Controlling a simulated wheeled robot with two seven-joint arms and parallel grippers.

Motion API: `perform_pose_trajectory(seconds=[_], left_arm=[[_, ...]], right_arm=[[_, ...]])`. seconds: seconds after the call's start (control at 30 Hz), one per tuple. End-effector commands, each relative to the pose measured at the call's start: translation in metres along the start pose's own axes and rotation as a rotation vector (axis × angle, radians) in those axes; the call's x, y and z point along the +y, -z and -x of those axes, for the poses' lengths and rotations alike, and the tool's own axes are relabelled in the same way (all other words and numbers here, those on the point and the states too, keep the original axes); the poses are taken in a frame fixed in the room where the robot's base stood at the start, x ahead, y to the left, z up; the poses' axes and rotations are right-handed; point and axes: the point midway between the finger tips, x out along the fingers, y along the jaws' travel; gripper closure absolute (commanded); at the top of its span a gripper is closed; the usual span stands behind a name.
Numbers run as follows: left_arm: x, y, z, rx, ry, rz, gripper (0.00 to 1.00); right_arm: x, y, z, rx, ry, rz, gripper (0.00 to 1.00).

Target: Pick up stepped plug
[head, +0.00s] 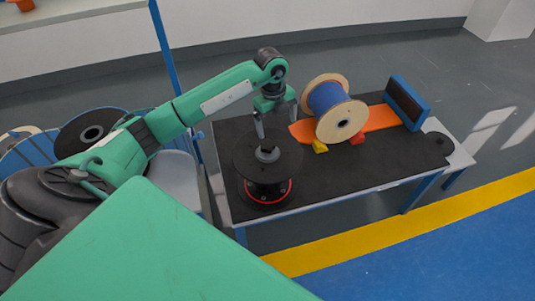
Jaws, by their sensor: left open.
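A small grey stepped piece, which looks like the stepped plug (267,153), sits at the centre of the top of a black reel (254,170) on the table. My left gripper (276,122) is above the reel with its fingers pointing down. Its fingers are apart, with nothing visible between them. One fingertip shows just above the grey piece; I cannot tell whether they touch. My right gripper is not in view.
The table (375,165) has a dark mat. A wooden spool with blue winding (327,98) stands behind on an orange piece (382,118). A blue-framed dark panel (408,102) and a dark round part (440,141) are at the right. The mat's front middle is clear.

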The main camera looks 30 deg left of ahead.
Motion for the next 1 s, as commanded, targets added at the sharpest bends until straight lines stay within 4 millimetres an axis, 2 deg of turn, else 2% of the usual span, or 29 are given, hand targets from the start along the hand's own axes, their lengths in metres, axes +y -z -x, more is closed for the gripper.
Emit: perform_pose_trajectory(seconds=[0.1, 0.2, 0.37, 0.6, 0.83, 1.0], left_arm=[[0.009, -0.019, 0.01, -0.07, -0.053, 0.053, 0.05], [0.012, -0.025, 0.006, -0.088, -0.071, 0.071, 0.05], [0.015, -0.026, -0.022, -0.087, -0.073, 0.07, 0.05], [0.017, -0.03, -0.064, -0.086, -0.07, 0.069, 0.05], [0.019, -0.032, -0.08, -0.085, -0.069, 0.068, 0.05], [0.024, -0.036, -0.104, -0.084, -0.071, 0.068, 0.05]], right_arm=[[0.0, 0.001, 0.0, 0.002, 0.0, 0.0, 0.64], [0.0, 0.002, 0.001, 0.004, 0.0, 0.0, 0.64], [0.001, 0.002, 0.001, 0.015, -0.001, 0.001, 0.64], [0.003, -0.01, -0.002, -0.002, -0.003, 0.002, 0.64], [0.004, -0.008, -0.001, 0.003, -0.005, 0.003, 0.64], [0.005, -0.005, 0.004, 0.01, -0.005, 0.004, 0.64]])
